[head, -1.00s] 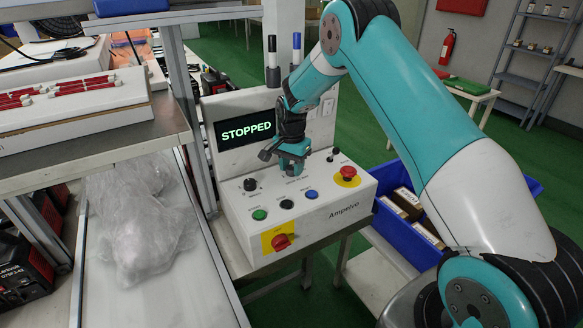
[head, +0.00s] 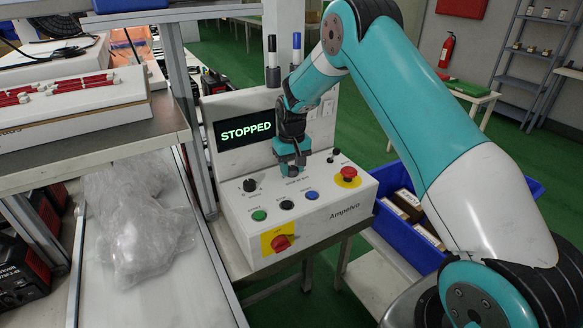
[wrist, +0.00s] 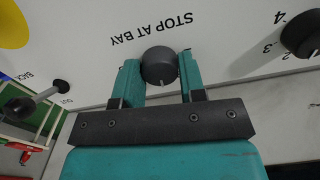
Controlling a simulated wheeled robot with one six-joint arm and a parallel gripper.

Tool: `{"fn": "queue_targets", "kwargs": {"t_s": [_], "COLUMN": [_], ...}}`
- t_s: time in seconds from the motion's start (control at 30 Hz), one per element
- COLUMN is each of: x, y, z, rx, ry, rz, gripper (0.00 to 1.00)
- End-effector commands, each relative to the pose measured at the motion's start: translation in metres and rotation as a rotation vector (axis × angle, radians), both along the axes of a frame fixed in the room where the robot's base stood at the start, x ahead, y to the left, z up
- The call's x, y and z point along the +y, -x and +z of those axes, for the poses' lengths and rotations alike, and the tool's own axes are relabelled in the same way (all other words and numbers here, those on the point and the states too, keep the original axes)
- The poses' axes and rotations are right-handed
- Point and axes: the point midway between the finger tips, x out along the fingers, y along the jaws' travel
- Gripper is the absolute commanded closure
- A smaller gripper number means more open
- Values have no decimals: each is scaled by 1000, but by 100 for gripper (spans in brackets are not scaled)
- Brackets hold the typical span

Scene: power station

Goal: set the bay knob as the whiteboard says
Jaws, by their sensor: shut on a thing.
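The bay knob (wrist: 158,66) is a dark round knob beside the upside-down words STOP AT BAY in the wrist view. A small light mark shows on its lower side. My gripper (wrist: 160,78) is shut on it, with one teal finger on each side. In the head view my gripper (head: 291,168) points down at the white control box (head: 335,198), and its fingers mostly hide the knob. The screen (head: 245,130) behind reads STOPPED. No whiteboard is in view.
Another dark knob (head: 250,185) with numbers stands left on the box. Green (head: 259,215), black (head: 287,205) and blue (head: 312,194) buttons, a red stop button (head: 348,173), a red switch (head: 281,242) and a small lever (head: 336,153) surround my gripper. A blue crate (head: 425,262) stands right.

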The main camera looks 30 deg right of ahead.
Motion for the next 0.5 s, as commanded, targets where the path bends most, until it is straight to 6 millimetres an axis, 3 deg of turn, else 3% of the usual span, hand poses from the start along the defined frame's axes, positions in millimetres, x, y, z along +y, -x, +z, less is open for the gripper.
{"fn": "queue_targets", "kwargs": {"t_s": [0.5], "x": [0], "y": [-1], "z": [1], "rx": [-3], "ry": [1], "rz": [446], "gripper": [86]}}
